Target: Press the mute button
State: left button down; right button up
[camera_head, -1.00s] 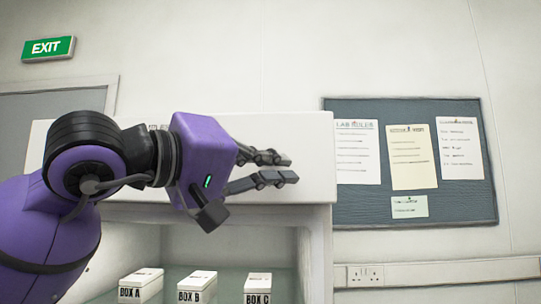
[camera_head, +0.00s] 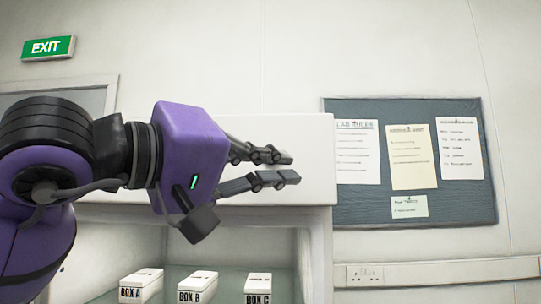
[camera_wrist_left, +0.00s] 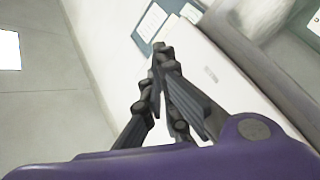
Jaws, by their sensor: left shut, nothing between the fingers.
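My left gripper (camera_head: 288,168) is in front of the white upper panel of a cabinet (camera_head: 315,135), near the panel's right end. Its fingers are shut with nothing held between them, and they point to the right. In the left wrist view the fingertips (camera_wrist_left: 160,48) come together over the white panel (camera_wrist_left: 240,100). A small grey mark (camera_wrist_left: 210,75) shows on that panel; I cannot tell whether it is a label or a button. I cannot make out a mute button in either view. My arm hides the panel's left part. My right gripper is not in view.
Below the panel, an open shelf holds box A (camera_head: 141,286), box B (camera_head: 198,287) and box C (camera_head: 258,285). An exit sign (camera_head: 48,47) is at upper left.

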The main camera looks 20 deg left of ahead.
pick_arm(q)
jog(key=shift+s+d, duration=0.25)
jog(key=shift+s, duration=0.7)
